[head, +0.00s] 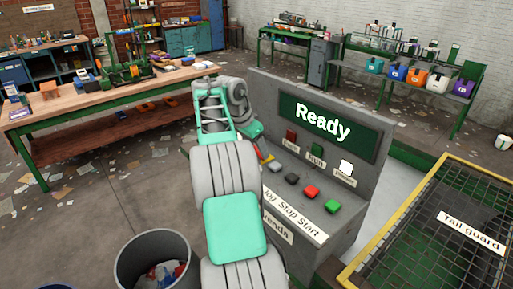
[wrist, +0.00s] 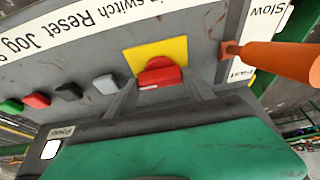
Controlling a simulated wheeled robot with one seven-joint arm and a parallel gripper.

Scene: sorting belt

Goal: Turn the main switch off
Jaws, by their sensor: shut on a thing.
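The main switch is a red knob (wrist: 160,74) on a yellow plate (wrist: 146,53), set in the grey console panel. My gripper (wrist: 161,88) is shut on the red knob in the wrist view, one grey finger on each side of it. The knob's red handle shows between the fingers. In the head view my gripper reaches the console's left end, and my arm hides most of the switch. The display (head: 321,120) reads "Ready", and the white lamp (head: 346,167) below it is bright.
An orange lever (wrist: 270,55) by Slow and Fast labels stands close beside the switch. On the other side is a row of grey (head: 275,166), black (head: 292,178), red (head: 311,191) and green (head: 333,206) buttons. A fenced Tail guard (head: 470,231) is at right, a bin (head: 127,260) at lower left.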

